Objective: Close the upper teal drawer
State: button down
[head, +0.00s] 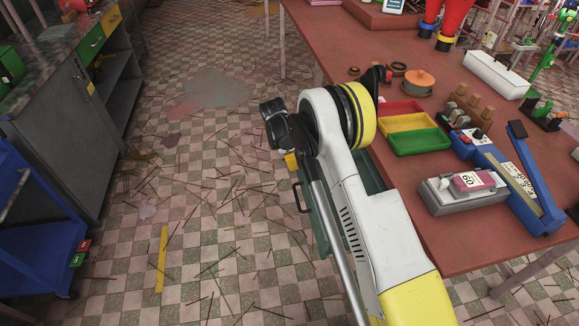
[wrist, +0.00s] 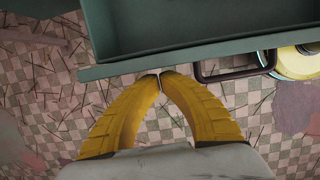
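The teal drawer (wrist: 190,50) fills the top of the wrist view, pulled out, and the visible part of its inside looks empty. A dark loop handle (wrist: 232,68) is on its front, right of my fingertips. My gripper (wrist: 160,74) has its yellow fingers brought together at the tips, with nothing between them. The tips are at the drawer's front edge; I cannot tell if they touch it. In the head view the teal drawer (head: 318,222) sticks out left of the table, with its handle (head: 299,197) showing; my arm hides much of it. Whether another drawer lies below is hidden.
The red-brown table (head: 400,180) on the right holds a yellow tray (head: 405,122), a green tray (head: 418,142) and a blue tool (head: 515,175). A grey cabinet (head: 60,140) and a blue cart (head: 35,230) stand left. The checkered floor between has scattered sticks.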

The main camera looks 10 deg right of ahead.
jog(key=d, duration=2.1)
jog(key=shift+d, duration=0.3)
